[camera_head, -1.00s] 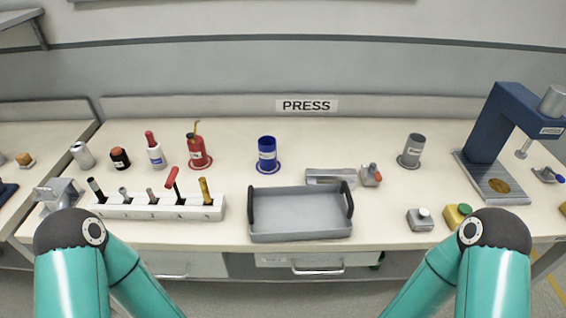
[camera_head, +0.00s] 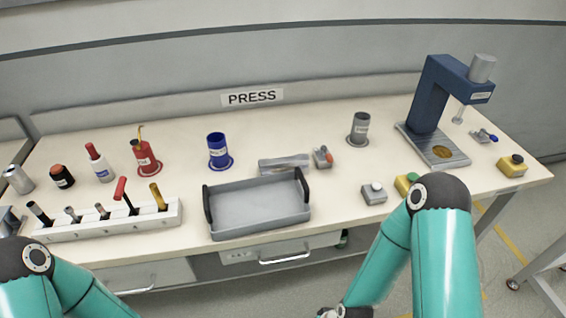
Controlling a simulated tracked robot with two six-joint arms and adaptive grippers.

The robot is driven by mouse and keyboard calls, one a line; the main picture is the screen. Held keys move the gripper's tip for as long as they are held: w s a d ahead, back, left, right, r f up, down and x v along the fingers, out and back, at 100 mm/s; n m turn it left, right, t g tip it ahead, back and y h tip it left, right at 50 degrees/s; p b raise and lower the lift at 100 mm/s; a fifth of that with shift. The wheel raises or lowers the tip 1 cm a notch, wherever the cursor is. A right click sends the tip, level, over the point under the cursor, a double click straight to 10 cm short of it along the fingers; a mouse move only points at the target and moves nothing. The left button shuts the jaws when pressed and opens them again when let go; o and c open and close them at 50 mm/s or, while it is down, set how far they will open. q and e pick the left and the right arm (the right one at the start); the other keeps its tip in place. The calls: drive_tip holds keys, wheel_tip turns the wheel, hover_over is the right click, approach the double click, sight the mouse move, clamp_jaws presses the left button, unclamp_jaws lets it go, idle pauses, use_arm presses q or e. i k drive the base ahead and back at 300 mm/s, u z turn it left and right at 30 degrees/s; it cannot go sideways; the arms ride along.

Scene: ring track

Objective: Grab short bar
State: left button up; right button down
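No object is clearly marked as the short bar. A white rack (camera_head: 110,223) at the front left of the bench holds several upright pieces: a black-handled one (camera_head: 38,212), two short grey ones (camera_head: 72,214) and (camera_head: 102,210), a red-handled one (camera_head: 122,194) and a yellow-handled one (camera_head: 158,196). A grey metal channel piece (camera_head: 284,165) lies behind the tray; whether a bar lies in it I cannot tell. Both my arms enter from the bottom, showing teal links and dark joints.
A grey tray (camera_head: 258,231) with black handles stands at the front middle. Behind are a red can (camera_head: 146,158), a blue cup (camera_head: 218,151) and a grey cup (camera_head: 359,129). A blue press (camera_head: 430,98) stands right, with button boxes (camera_head: 374,193) nearby. The bench middle is partly clear.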

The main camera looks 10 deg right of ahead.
sight(302, 160)
drive_tip(key=z, duration=0.85)
drive_tip(key=i, duration=0.15)
drive_tip(key=u, duration=2.7)
drive_tip(key=k, duration=1.8)
drive_tip(key=z, duration=0.8)
drive_tip(key=i, duration=1)
